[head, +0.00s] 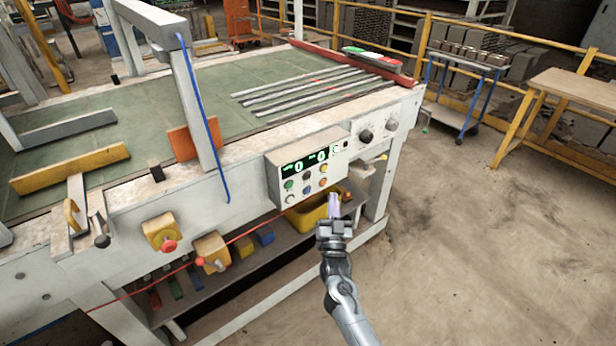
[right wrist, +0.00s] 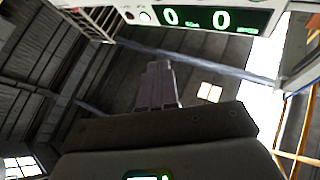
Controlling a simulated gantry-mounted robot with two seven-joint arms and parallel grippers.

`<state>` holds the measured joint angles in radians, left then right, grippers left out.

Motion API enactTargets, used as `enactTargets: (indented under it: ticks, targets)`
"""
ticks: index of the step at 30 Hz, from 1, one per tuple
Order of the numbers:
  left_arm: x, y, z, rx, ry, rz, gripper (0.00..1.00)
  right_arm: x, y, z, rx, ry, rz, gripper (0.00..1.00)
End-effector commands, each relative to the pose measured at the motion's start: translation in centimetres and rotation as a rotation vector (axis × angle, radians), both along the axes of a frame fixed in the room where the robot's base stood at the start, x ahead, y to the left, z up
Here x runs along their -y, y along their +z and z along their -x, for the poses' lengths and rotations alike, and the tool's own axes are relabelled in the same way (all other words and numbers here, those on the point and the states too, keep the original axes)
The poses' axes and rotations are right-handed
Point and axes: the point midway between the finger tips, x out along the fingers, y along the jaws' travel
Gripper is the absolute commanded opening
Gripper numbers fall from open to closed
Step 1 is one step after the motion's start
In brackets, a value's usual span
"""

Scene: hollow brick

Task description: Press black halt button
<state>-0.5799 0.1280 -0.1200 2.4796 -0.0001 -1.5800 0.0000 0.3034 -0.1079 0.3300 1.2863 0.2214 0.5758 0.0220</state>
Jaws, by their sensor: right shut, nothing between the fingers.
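The white control box (head: 268,185) is on the front of the machine bench, with a green-lit display showing zeros above rows of small coloured buttons. A small dark button (head: 306,176) sits among them, below the display; its marking is too small to read. My right gripper (head: 334,203) is shut and empty, pointing up just below and in front of the box's right part, apart from the buttons. In the right wrist view, the shut fingers (right wrist: 158,86) stand below the box's lit display (right wrist: 210,18). The dark button cannot be made out there. My left gripper is not in view.
Two knobs (head: 365,136) are right of the box. A blue cable (head: 213,140) hangs from the post at its left. Below is a shelf with a yellow bin (head: 308,216). Red knobs (head: 169,246) stick out at lower left.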

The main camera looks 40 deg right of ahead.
Motion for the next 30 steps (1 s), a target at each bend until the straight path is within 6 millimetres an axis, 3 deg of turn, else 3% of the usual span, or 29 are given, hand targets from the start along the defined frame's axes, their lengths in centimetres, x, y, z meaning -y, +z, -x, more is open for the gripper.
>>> enactTargets:
  ticks: [11,30]
  targets:
    - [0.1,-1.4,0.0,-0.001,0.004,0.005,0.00,0.0,-0.3,-1.3,0.001,0.000,0.000,0.00]
    - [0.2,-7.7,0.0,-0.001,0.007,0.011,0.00,-0.3,-0.3,-8.0,0.001,0.000,0.000,0.00]
